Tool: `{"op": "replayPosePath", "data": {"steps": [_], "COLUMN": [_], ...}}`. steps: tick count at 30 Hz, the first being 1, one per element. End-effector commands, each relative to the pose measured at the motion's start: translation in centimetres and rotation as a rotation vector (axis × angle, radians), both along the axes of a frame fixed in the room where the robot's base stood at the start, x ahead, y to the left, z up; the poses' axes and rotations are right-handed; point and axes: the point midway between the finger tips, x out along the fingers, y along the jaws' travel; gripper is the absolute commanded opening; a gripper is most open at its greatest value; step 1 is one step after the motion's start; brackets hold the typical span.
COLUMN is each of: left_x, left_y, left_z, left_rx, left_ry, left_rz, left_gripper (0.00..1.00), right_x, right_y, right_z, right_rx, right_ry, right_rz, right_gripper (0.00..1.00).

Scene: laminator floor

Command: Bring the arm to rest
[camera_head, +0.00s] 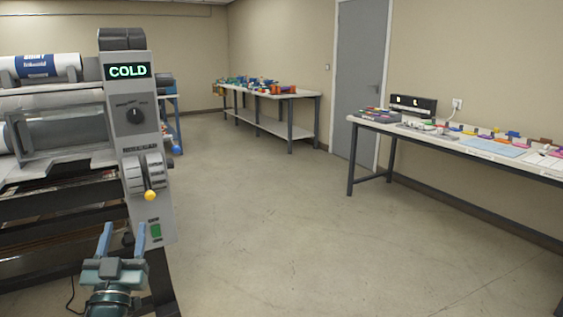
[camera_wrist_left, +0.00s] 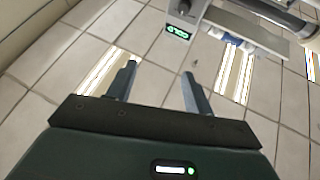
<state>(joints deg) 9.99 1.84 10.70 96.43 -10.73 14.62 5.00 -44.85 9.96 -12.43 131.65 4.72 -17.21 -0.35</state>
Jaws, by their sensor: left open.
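My left gripper (camera_head: 122,238) is in the lower left of the head view, in front of the laminator's control panel. Its two blue fingers are spread apart with nothing between them. In the left wrist view the open fingers (camera_wrist_left: 160,85) show against the ceiling tiles. The laminator (camera_head: 138,110) stands at the left, with a lit display (camera_head: 128,71) reading COLD. Its panel carries a black knob (camera_head: 135,115), a lever with a yellow ball end (camera_head: 150,195) and a green switch (camera_head: 155,230). My right gripper is in neither view.
A long table (camera_head: 350,120) with colourful small items stands along the right wall. Another table (camera_head: 304,96) with items stands at the back. A grey door (camera_head: 361,75) is between them. The concrete floor (camera_head: 290,220) in the middle is clear.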

Motion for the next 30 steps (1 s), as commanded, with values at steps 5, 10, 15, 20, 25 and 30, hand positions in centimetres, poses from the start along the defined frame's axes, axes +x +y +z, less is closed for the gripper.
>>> {"op": "replayPosePath", "data": {"steps": [5,10,15,20,25,30], "left_x": [-3.0,-9.5,-18.8,-24.9,-27.0,-27.0], "left_y": [-3.6,-8.6,-13.9,-16.7,-17.7,-17.7], "left_z": [-4.3,-10.0,-14.5,-16.2,-16.8,-17.0], "left_rx": [-0.002,-0.017,-0.046,-0.068,-0.076,-0.077], "left_ry": [0.252,0.581,0.916,1.097,1.157,1.158], "left_rz": [-0.071,-0.174,-0.294,-0.364,-0.389,-0.388], "left_gripper": [0.52,0.52,0.52,0.52,0.52,0.52], "right_x": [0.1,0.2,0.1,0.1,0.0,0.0], "right_y": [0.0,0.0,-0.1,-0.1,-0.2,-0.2], "right_z": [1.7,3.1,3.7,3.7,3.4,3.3], "right_rx": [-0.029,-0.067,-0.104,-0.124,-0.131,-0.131], "right_ry": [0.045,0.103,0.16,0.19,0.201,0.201], "right_rz": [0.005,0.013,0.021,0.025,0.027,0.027], "right_gripper": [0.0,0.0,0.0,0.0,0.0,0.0]}}
